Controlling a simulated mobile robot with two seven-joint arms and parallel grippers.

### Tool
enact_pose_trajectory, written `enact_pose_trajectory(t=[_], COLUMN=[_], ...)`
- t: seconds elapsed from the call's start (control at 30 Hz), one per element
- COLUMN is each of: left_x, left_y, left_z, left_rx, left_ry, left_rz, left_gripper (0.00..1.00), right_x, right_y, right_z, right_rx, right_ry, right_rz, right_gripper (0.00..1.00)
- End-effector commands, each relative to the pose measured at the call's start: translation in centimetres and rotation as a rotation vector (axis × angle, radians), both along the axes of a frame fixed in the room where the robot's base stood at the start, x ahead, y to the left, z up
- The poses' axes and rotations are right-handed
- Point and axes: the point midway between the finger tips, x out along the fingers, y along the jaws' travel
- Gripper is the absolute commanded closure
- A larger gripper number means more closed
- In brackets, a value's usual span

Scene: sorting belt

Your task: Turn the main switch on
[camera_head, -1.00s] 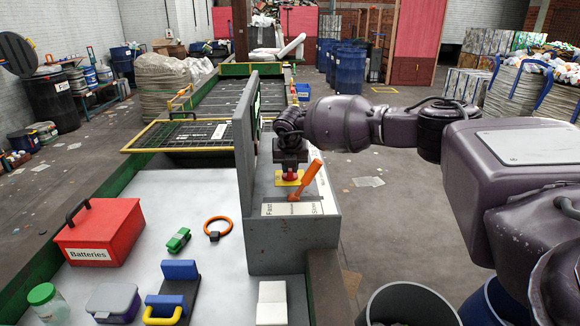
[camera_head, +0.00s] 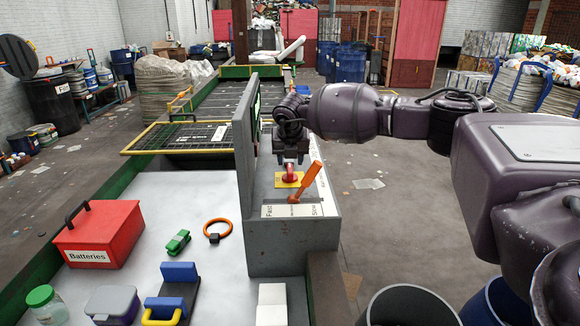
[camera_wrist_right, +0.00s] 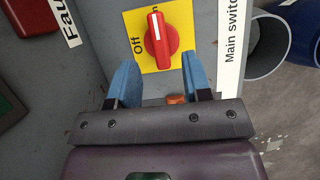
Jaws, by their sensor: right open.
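The main switch is a red rotary knob (camera_head: 290,174) on a yellow plate (camera_head: 281,182), on top of the grey control console. In the right wrist view, the knob (camera_wrist_right: 161,41) has a white pointer line, and the yellow plate (camera_wrist_right: 133,27) carries the word "Off" at its left. Another label at the plate's top is partly hidden by the knob. The "Main switch" label (camera_wrist_right: 236,45) is at the right. My right gripper (camera_head: 290,160) is open and empty just above the knob. Its blue fingertips (camera_wrist_right: 159,72) are spread, with the knob beyond them. My left gripper is not in view.
An orange lever (camera_head: 308,182) with a Fast/Slow label stands close in front of the knob. A grey upright panel (camera_head: 243,140) borders the console's left side. A red Batteries box (camera_head: 100,235) and several small items lie on the white belt.

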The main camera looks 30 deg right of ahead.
Motion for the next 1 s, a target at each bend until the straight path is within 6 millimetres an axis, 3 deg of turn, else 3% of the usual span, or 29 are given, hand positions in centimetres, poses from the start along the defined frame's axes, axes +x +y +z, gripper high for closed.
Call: enact_pose_trajectory(t=[0.2, 0.4, 1.0], left_x=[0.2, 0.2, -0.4], left_y=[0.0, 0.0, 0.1], left_z=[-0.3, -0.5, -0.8], left_rx=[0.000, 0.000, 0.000], left_ry=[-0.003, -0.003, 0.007], left_rz=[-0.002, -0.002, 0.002], left_gripper=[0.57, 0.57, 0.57], right_x=[-1.2, -1.9, -2.1], right_y=[0.8, 1.2, 1.3], right_z=[3.6, 5.6, 6.1], right_rx=[-0.002, 0.000, -0.001], right_ry=[-0.002, -0.001, -0.001], right_rz=[0.001, -0.001, -0.001], right_gripper=[0.55, 0.55, 0.55])
